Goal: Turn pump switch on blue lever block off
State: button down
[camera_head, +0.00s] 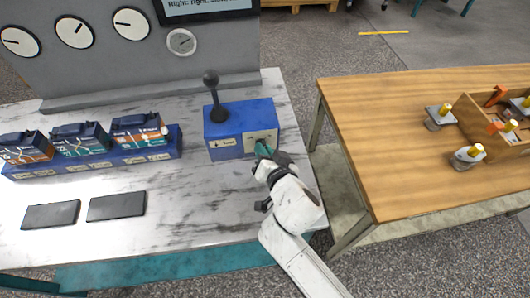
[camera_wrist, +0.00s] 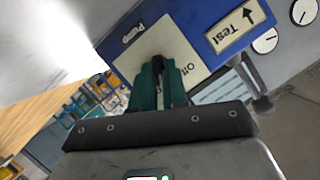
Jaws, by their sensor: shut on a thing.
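The blue lever block (camera_head: 248,113) stands on the marble-topped bench in the head view, with a black ball-topped lever (camera_head: 211,78) on its upper side. In the wrist view the block (camera_wrist: 190,16) shows a pale switch plate (camera_wrist: 130,57) marked "Pump" and "Off", beside a "Test" label with an arrow. My gripper (camera_head: 264,148) is at the right part of the block's front face. In the wrist view its green fingers (camera_wrist: 158,82) are closed around the small black pump switch (camera_wrist: 158,64). The fingers hide most of the switch, so its exact setting cannot be told.
Three dark blue modules (camera_head: 82,138) sit on a blue base to the left. Two black pads (camera_head: 116,205) lie in front of them. Dial gauges (camera_head: 74,32) are on the grey panel behind. A wooden table (camera_head: 400,150) with metal parts stands to the right, across a gap.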

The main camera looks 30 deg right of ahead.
jog(key=n+h+b, duration=0.1)
jog(key=n+h, duration=0.1)
jog(key=n, duration=0.1)
jog(key=n+g+h+b, duration=0.1)
jog(key=n, duration=0.1)
jog(key=shift+w+a+b, duration=0.25)
jog(key=shift+a+b, duration=0.05)
jog(key=shift+b, duration=0.05)
jog(key=n+h+b, duration=0.1)
jog(key=n+h, duration=0.1)
jog(key=n, duration=0.1)
jog(key=shift+a+b, duration=0.15)
jog(key=shift+b, duration=0.2)
jog(key=shift+n+g+h+b, duration=0.3)
jog(key=shift+n+h+b, duration=0.3)
jog(key=shift+n, duration=0.4)
jog(key=c, duration=1.1)
grip_release()
jog(key=shift+w+h, duration=0.15)
jog(key=shift+h, duration=0.15)
jog(key=shift+c, duration=0.2)
jog(key=shift+r, duration=0.1)
jog(key=shift+d, duration=0.2)
jog(key=shift+a, duration=0.15)
